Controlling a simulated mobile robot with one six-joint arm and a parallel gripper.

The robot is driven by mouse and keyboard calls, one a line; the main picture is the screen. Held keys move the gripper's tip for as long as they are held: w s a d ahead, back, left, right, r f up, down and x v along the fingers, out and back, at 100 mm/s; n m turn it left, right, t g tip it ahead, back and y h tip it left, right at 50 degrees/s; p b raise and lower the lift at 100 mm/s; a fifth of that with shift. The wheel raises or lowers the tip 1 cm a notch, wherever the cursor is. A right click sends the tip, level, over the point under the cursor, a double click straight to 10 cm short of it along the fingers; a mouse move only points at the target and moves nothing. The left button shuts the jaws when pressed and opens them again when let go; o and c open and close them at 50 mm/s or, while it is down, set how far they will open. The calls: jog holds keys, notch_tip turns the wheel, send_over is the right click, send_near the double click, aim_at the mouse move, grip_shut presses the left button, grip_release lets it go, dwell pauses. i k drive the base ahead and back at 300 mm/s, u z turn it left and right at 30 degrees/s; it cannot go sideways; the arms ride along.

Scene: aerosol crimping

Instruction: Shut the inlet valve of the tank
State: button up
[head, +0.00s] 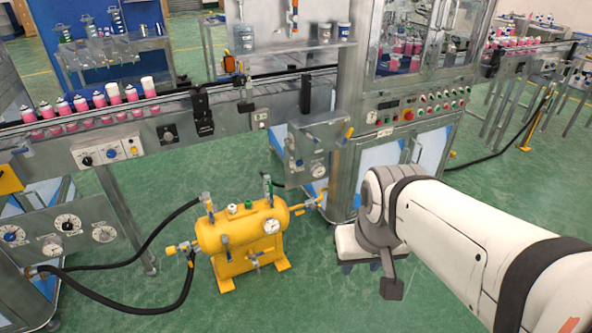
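The yellow tank (232,238) stands on the green floor at lower centre. It carries a round gauge (263,235), upright fittings on top and a small tap on its front. Black hoses run to its left end, beside a yellow fitting (178,249). A yellow pipe (304,207) leaves its right end. I cannot tell which fitting is the inlet valve or how its handle stands. My white arm reaches in from the right. The dark grey end part of my gripper (391,287) hangs right of the tank, apart from it. Its fingers cannot be made out.
A conveyor (125,118) with pink cans runs behind the tank. A grey machine cabinet (385,150) stands behind my arm. A panel with dials (68,224) is at left. The black hoses (130,268) lie across the floor at left. Floor in front of the tank is clear.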

aim_at(312, 207)
jog(key=u, duration=0.55)
jog(key=i, duration=2)
jog(key=z, duration=0.6)
jog(key=k, duration=0.95)
jog(key=z, duration=0.15)
jog(key=i, duration=0.95)
jog(key=u, duration=0.1)
